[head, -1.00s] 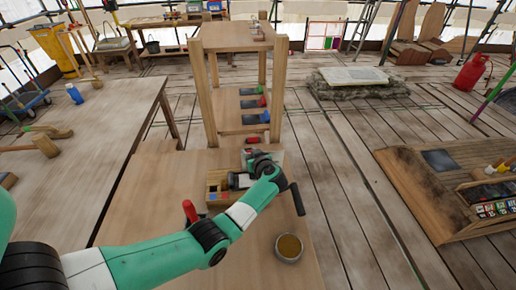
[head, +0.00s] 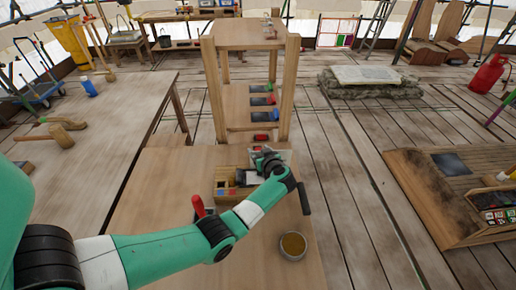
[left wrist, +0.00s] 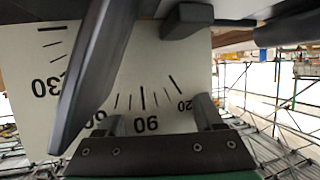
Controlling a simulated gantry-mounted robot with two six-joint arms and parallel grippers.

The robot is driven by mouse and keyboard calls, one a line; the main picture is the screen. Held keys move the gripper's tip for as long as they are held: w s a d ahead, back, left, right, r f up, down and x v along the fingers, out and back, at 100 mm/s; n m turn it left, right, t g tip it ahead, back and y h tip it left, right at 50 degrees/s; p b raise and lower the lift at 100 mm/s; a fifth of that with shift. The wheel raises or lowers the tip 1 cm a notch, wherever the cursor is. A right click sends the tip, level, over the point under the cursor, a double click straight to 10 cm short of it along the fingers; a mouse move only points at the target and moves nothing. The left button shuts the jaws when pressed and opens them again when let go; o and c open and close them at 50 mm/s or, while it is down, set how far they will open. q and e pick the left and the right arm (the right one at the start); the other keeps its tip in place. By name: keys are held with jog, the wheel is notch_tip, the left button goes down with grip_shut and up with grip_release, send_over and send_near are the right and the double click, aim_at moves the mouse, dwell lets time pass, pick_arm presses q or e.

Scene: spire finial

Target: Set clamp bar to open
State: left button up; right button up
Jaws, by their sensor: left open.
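My left gripper (head: 264,160) is over the back of the small workbench (head: 165,215), next to a wooden box (head: 225,183). In the left wrist view its two fingers (left wrist: 158,118) are apart, in front of a pale plate (left wrist: 165,70) with a scale marked 30 and 90. A long dark bar (left wrist: 97,75) crosses that plate diagonally; I cannot tell for certain whether it is the clamp bar. No contact between the fingers and this bar is clear. In the head view my wrist hides much of the fixture. My right gripper is out of view.
A red handle (head: 198,206) stands left of my forearm. A round bowl (head: 293,246) sits at the bench's right front. A wooden frame tower (head: 214,90) rises behind. A larger table (head: 110,130) is at left, and a wooden tray (head: 420,195) is at right.

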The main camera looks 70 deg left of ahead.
pick_arm(q)
jog(key=p+v, duration=0.4)
jog(key=v, duration=0.5)
jog(key=shift+d+r, duration=0.15)
jog(key=shift+r, duration=0.05)
jog(key=shift+s+d, duration=0.1)
jog(key=shift+d, duration=0.35)
